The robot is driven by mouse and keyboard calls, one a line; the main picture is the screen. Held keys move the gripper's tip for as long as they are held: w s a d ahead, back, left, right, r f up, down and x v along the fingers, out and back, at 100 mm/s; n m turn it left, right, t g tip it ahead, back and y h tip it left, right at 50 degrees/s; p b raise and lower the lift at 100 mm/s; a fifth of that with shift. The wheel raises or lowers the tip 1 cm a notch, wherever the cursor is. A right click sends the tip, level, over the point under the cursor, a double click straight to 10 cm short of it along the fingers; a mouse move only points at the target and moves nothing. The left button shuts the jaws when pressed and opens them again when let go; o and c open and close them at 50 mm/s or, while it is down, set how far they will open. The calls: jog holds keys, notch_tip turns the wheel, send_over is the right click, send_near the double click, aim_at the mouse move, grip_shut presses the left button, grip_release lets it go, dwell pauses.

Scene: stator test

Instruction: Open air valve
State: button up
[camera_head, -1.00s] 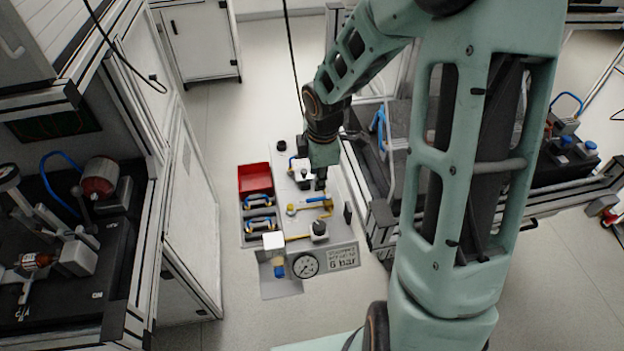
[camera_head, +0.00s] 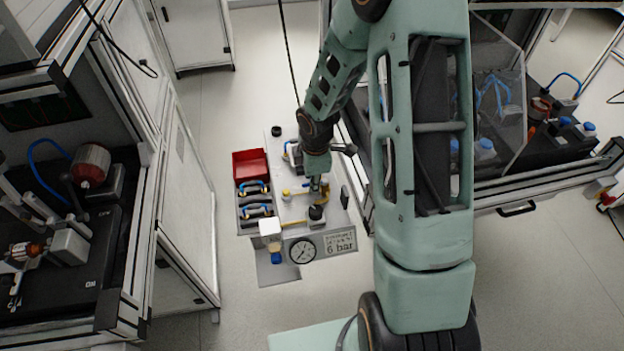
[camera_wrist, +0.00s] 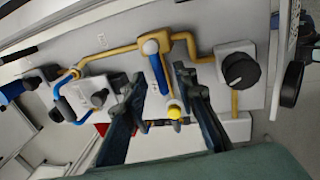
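The air valve has a blue lever (camera_wrist: 158,72) with a pale rounded end, mounted on yellow pipework (camera_wrist: 120,53) on the panel. In the wrist view, my gripper (camera_wrist: 161,80) is open, with one dark finger on each side of the lever. I see gaps between the fingers and the lever; depth is hard to judge. In the head view, my gripper (camera_head: 317,185) is over the pipework on the grey panel (camera_head: 292,208) and mostly hides the lever.
A black knob (camera_wrist: 240,70) on a white block is right of the valve in the wrist view. The panel front carries a gauge (camera_head: 303,250) and a "6 bar" label (camera_head: 337,244). A red bin (camera_head: 250,164) sits at its left. A bench (camera_head: 130,250) stands further left, beyond open floor.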

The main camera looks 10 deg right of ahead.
jog(key=shift+c, duration=0.3)
grip_shut()
